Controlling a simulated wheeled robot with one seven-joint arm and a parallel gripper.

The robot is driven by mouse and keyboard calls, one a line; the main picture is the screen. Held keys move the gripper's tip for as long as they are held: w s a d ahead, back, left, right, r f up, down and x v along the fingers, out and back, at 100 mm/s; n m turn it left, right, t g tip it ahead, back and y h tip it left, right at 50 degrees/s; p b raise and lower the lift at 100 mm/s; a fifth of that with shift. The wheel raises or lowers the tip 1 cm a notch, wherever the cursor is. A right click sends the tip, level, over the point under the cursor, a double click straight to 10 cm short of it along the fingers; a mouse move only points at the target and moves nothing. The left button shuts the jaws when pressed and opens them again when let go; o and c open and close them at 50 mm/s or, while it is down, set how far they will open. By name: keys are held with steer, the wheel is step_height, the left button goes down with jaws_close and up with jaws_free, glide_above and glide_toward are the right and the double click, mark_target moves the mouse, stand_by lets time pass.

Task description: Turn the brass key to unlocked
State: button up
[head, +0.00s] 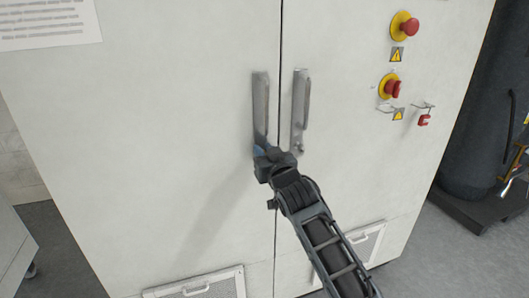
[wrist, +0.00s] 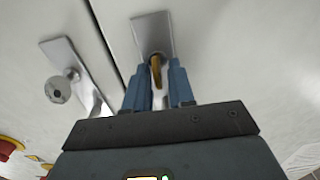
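The brass key (wrist: 155,68) sits in the lock at the end of a metal handle plate (wrist: 150,28) in the wrist view. My gripper (wrist: 157,76) has its two blue fingers on either side of the key, with a gap still visible between them. Whether a finger touches the key I cannot tell. In the head view my gripper (head: 262,152) is at the lower end of the left door's handle plate (head: 260,105). It hides the key there. The key's turned position is hard to read.
The right door's handle plate (head: 300,105) stands close beside, with a round knob (wrist: 59,89) near its end. Red emergency buttons (head: 409,27) and a red lock-like tag (head: 424,120) are at upper right.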

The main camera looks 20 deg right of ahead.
jaws_close()
stand_by(0.3)
steer(key=m+b, duration=0.1)
steer(key=m, duration=0.1)
steer(key=m+b, duration=0.1)
steer(key=shift+d+f+m, duration=0.15)
steer(key=shift+m, duration=0.25)
steer(key=m, duration=0.2)
steer(key=m+b, duration=0.1)
steer(key=m, duration=0.1)
steer(key=shift+d+m, duration=0.2)
steer(key=shift+m, duration=0.1)
steer(key=shift+d+f+m+p, duration=0.15)
steer(key=shift+m+p, duration=0.2)
steer(key=shift+m, duration=1.2)
steer(key=shift+f+m+p, duration=0.15)
steer(key=shift+m+p, duration=0.2)
steer(key=shift+m, duration=1.25)
steer(key=shift+d+f+m+p, duration=0.15)
steer(key=shift+m+p, duration=0.2)
steer(key=shift+m, duration=1.2)
steer(key=shift+f, duration=0.1)
steer(key=shift+o, duration=0.9)
jaws_free()
